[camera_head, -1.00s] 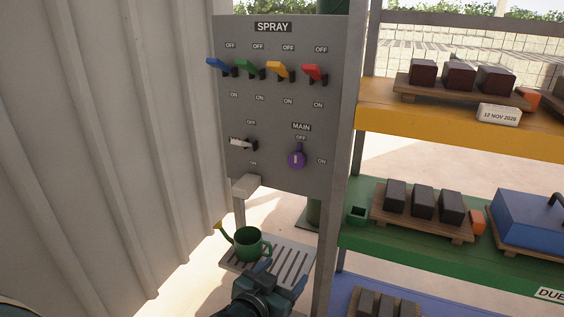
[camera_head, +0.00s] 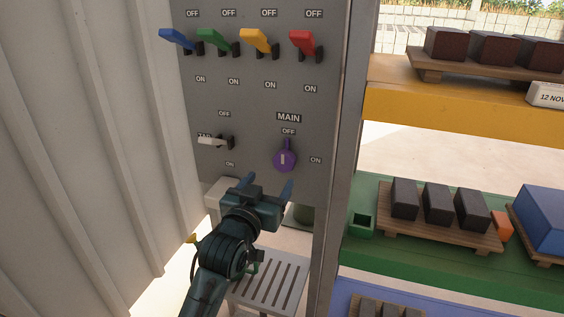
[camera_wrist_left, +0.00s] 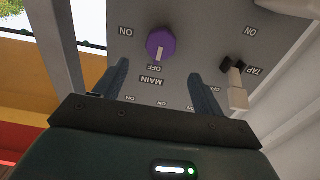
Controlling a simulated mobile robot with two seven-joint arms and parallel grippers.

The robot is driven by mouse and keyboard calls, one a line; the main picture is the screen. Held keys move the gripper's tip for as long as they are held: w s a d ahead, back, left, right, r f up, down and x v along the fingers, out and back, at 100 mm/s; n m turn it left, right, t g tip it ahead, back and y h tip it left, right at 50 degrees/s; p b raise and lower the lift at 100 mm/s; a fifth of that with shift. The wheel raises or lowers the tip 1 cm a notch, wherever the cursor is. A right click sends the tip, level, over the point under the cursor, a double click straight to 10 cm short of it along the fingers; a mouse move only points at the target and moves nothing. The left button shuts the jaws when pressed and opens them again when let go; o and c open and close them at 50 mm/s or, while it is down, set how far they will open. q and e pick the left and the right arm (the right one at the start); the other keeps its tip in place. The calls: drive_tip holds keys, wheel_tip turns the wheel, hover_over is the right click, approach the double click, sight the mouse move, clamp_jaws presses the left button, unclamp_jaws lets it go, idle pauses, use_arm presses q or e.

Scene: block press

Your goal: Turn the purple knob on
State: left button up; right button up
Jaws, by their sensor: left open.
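The purple knob (camera_head: 284,158) sits on the grey panel (camera_head: 258,100) under the MAIN label, its pointer up toward OFF, with ON to its right. In the left wrist view the purple knob (camera_wrist_left: 160,44) lies ahead, between the lines of the two fingers and beyond their tips. My left gripper (camera_head: 267,186) is open and empty, just below the knob and apart from it. Its fingers also show in the left wrist view (camera_wrist_left: 158,72). My right gripper is not in view.
Blue, green, yellow and red levers (camera_head: 303,43) line the panel's top. A white tap lever (camera_head: 215,141) is left of the knob. Shelves with dark blocks (camera_head: 437,203) stand right, a corrugated wall (camera_head: 90,130) left. A slatted stand (camera_head: 270,283) is below.

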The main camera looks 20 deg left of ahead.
sight(283, 162)
use_arm(q)
drive_tip(key=w, duration=0.9)
drive_tip(key=shift+w+d, duration=0.15)
drive_tip(key=shift+w, duration=0.25)
drive_tip(key=shift+f, duration=0.1)
drive_tip(key=c, duration=1)
